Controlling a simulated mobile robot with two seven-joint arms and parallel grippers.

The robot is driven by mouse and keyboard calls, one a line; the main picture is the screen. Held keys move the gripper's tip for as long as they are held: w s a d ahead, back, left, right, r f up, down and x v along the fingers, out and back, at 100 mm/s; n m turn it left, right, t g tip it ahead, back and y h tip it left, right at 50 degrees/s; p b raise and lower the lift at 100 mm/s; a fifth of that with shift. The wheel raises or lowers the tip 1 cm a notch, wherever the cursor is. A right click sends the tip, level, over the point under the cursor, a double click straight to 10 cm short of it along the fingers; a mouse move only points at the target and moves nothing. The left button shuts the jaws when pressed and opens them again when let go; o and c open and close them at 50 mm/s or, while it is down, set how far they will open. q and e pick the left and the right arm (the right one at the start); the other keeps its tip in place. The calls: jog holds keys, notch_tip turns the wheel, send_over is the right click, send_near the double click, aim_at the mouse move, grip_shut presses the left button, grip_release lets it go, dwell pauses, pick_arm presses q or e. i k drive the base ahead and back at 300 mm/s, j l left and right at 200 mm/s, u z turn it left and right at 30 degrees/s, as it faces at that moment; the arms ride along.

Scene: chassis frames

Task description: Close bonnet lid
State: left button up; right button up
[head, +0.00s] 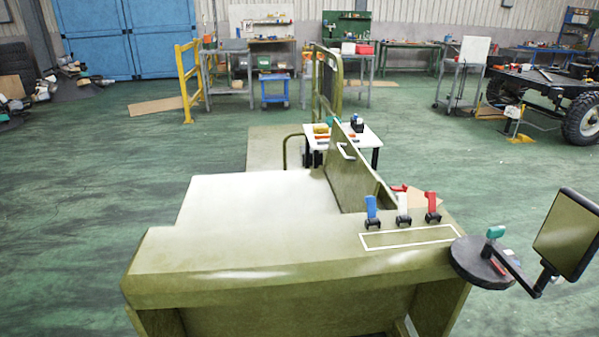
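An olive-green vehicle body (230,260) stands in front of me in the head view, with a broad flat top. The bonnet lid (350,172) appears to be the olive panel standing raised on the right part of this top, seen nearly edge-on. A pale handle (347,152) sits on its left face near the upper edge. An opening shows only partly behind and to the right of the panel. Neither of my grippers is in view.
Blue, white and red levers (403,210) stand on the top's right part. A mirror (567,233) on a black arm and a dark round disc (482,263) stick out at right. A small white table (365,138) stands behind. Green floor is open left.

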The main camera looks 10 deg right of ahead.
aim_at(350, 177)
jog(key=z, duration=0.7)
